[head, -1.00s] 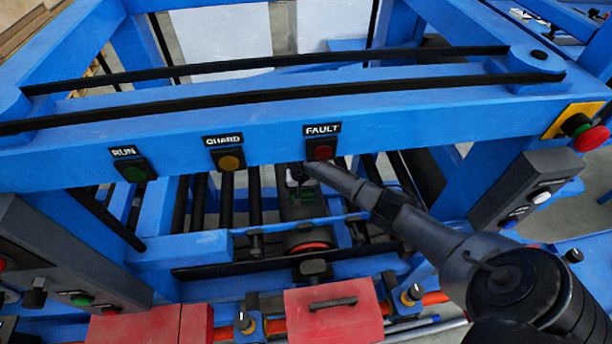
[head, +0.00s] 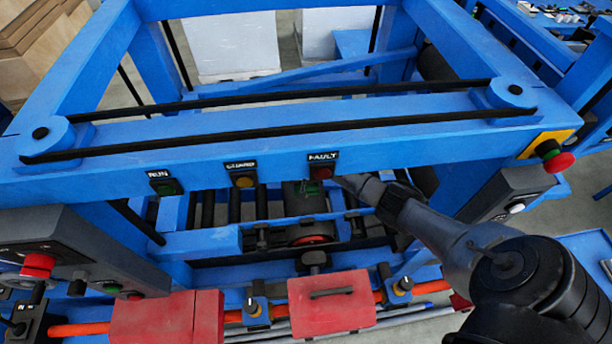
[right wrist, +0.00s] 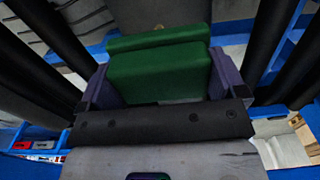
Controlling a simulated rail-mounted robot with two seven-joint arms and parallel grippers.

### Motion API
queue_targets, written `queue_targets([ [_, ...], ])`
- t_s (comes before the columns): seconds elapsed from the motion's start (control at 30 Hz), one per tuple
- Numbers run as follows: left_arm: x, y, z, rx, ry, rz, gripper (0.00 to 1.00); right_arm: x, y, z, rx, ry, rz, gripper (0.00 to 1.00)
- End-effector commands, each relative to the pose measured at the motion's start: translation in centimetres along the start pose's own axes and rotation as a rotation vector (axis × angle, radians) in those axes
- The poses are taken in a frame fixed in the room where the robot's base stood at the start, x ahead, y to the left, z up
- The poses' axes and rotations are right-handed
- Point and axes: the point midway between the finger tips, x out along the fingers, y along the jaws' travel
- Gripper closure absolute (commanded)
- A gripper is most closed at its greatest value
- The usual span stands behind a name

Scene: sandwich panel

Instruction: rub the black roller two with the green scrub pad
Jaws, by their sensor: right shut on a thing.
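The green scrub pad (right wrist: 160,72) shows large in the right wrist view, between the two purple-grey fingers of my right gripper (right wrist: 165,84), which is shut on it. Black rollers run along both sides there, one at the left (right wrist: 45,40) and one at the right (right wrist: 282,40). In the head view, several black rollers (head: 208,208) lie under the blue front beam. I cannot tell which is roller two, or whether the pad touches one. In the head view, my right arm reaches under the beam near FAULT, and its gripper is mostly hidden. My left gripper is out of view.
The blue front beam (head: 110,165) carries RUN, GUARD and FAULT buttons and crosses above the rollers. A red emergency button (head: 558,162) sits at its right end. Red boxes (head: 330,302) and an orange pipe (head: 75,329) lie in front. Blue uprights flank the opening.

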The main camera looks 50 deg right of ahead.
Motion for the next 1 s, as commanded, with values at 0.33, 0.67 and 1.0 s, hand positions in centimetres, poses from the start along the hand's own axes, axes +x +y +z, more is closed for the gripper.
queue_targets([
  [0.33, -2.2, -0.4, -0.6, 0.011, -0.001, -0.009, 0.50, -2.0, -0.1, 0.0, -0.001, 0.000, 0.000, 0.29],
  [0.67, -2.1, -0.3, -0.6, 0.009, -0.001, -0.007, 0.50, -2.0, -0.1, 0.0, -0.001, 0.000, 0.000, 0.29],
  [1.0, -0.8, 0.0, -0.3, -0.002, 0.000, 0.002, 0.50, -1.6, -0.6, 0.1, -0.009, 0.001, -0.001, 0.29],
])
